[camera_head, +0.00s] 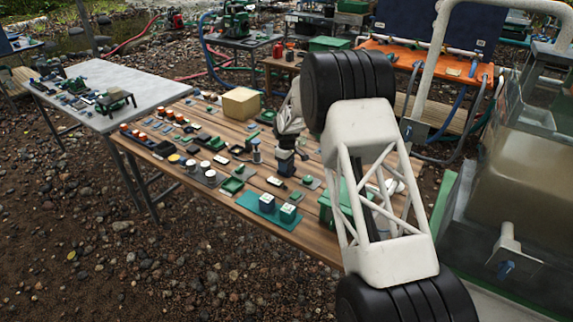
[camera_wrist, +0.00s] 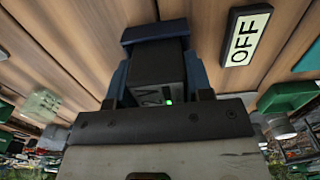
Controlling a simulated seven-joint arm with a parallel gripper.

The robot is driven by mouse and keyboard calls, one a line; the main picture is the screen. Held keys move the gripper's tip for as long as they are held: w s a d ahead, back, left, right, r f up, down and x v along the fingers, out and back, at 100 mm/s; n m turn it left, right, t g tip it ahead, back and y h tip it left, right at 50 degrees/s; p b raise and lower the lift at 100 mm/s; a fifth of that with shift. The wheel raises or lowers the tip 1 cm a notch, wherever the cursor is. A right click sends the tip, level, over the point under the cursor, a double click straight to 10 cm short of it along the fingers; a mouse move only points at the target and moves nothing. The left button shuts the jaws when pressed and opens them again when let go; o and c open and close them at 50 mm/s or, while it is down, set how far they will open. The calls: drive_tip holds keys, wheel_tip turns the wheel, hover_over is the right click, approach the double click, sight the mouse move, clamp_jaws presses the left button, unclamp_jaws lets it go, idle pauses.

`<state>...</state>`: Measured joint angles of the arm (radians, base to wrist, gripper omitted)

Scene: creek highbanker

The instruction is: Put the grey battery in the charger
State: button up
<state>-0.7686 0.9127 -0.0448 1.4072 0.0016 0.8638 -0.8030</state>
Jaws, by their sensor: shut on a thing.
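The grey battery (camera_wrist: 158,70) is a dark grey block with "2 V" legible on its face and a small green light lit near its lower edge. My gripper (camera_wrist: 160,78) is shut on it, with bluish parts along both its sides and a dark blue bar across its far end. In the head view, my gripper (camera_head: 286,147) points down over the middle of the wooden table, with the dark block (camera_head: 284,167) below it. I cannot tell whether the block touches the table. I cannot pick out the charger with certainty.
An "OFF" plate (camera_wrist: 246,35) lies beside the battery. Many small parts crowd the left; a cardboard box (camera_head: 241,103) stands behind. A green box (camera_head: 328,208) is at right.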

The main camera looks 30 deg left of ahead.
drive_tip(key=shift+f, duration=0.2)
drive_tip(key=o, duration=1.1)
drive_tip(key=shift+s+f, duration=0.1)
drive_tip(key=shift+r, duration=3.95)
